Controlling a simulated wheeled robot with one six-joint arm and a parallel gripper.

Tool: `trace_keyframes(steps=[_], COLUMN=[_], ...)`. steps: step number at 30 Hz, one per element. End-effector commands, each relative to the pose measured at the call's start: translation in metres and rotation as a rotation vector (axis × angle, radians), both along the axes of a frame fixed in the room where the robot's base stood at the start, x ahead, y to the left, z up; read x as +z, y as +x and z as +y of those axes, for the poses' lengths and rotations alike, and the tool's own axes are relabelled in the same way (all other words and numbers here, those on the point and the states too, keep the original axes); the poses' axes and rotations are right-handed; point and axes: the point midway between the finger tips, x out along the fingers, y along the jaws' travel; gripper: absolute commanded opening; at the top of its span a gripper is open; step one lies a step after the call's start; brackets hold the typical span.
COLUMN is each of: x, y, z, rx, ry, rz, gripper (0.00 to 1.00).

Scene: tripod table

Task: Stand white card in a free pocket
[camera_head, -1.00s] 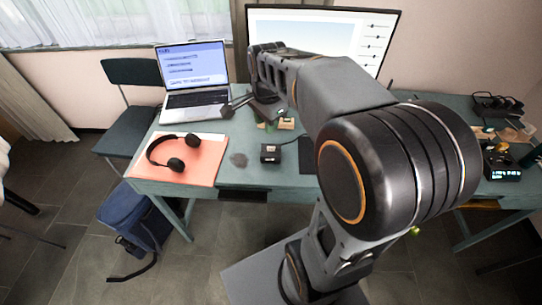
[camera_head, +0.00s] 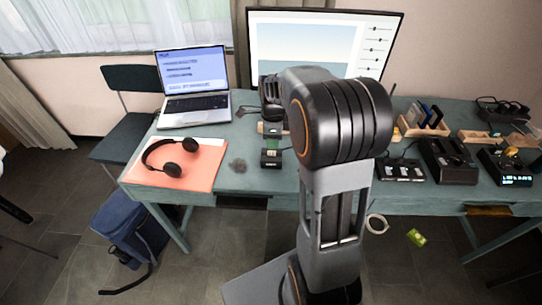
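A wooden holder (camera_head: 424,128) stands at the right-middle of the table with blue and dark cards upright in it. Its individual pockets are too small to tell apart clearly. I cannot make out a white card with certainty. My gripper (camera_head: 271,122) is over the table in front of the monitor, beside a small wooden piece and above a small black box (camera_head: 270,160). A green patch (camera_head: 273,143) shows between the gripper area and the box. The fingers are dark and small, and whether they hold anything is unclear.
A laptop (camera_head: 194,103) and headphones on an orange mat (camera_head: 205,178) are at the left. A large monitor (camera_head: 400,50) stands behind. Black devices (camera_head: 447,160) and a clock-like display (camera_head: 515,180) fill the right. My arm hides the table's middle.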

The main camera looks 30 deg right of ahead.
Motion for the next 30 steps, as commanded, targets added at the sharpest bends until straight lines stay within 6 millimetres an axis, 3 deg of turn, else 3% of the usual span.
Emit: trace_keyframes(steps=[15, 24, 30], x=[-0.052, -0.054, -0.054], y=[0.004, 0.004, 0.004], z=[-0.002, -0.002, -0.002], rx=[0.0, 0.0, 0.0], ry=[0.0, 0.0, 0.0], rz=[0.001, 0.0, 0.0], gripper=[0.34, 0.34, 0.16])
